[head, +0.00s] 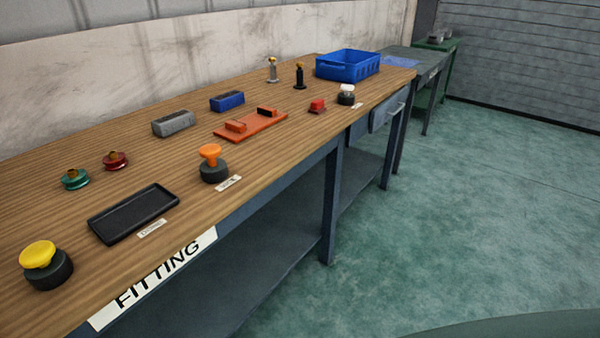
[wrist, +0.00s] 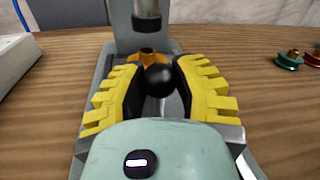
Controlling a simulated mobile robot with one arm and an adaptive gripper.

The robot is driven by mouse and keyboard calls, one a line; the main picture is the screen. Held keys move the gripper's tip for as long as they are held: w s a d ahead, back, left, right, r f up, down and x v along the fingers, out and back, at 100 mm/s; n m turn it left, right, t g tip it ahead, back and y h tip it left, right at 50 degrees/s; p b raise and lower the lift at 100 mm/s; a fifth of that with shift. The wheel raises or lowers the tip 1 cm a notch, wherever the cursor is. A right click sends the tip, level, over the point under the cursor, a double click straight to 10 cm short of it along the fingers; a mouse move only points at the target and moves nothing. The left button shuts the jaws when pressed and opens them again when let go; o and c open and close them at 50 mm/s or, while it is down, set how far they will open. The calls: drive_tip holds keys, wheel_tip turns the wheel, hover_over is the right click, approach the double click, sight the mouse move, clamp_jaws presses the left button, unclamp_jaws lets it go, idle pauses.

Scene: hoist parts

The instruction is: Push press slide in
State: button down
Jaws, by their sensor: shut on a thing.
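My gripper (wrist: 158,80), with yellow ridged pads on dark fingers, is shut on a round black knob (wrist: 159,82) in the wrist view. The knob is at the front of the press slide, which is mostly hidden under my gripper. Just behind the knob is an orange-yellow part (wrist: 147,54), partly covered by it. The grey press frame (wrist: 125,38) stands behind, and its dark ram with a metal band (wrist: 147,14) hangs above the orange-yellow part. How far in the slide sits cannot be told. The head view shows neither my gripper nor the press.
In the wrist view, green (wrist: 288,60) and red spools stand at right and a pale block (wrist: 18,55) at left. In the head view, the bench (head: 110,122) bears a black tray (head: 134,212), a yellow button (head: 38,254), an orange knob (head: 210,152) and a blue crate (head: 347,66).

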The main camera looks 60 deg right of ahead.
drive_tip(key=shift+w+d, duration=0.1)
drive_tip(key=shift+w, duration=0.15)
drive_tip(key=c, duration=0.6)
unclamp_jaws()
drive_tip(key=shift+c, duration=0.2)
drive_tip(key=shift+s+r+p, duration=0.2)
drive_tip(key=shift+s+p, duration=0.2)
drive_tip(key=shift+p, duration=0.2)
drive_tip(key=shift+s+a+r+p, duration=0.1)
drive_tip(key=shift+s+a+p, duration=0.1)
drive_tip(key=shift+s+p, duration=0.25)
drive_tip(key=d+p+v, duration=0.1)
drive_tip(key=p+v, duration=0.3)
drive_tip(key=v, duration=0.1)
drive_tip(key=d+p+v, duration=0.1)
drive_tip(key=p+v, duration=0.4)
drive_tip(key=v, duration=0.1)
drive_tip(key=d+p+v, duration=0.1)
drive_tip(key=p+v, duration=0.4)
drive_tip(key=v, duration=0.1)
drive_tip(key=shift+s+d, duration=0.15)
drive_tip(key=shift+s, duration=0.2)
drive_tip(key=v, duration=1.3)
drive_tip(key=shift+f, duration=0.25)
drive_tip(key=shift+w, duration=0.1)
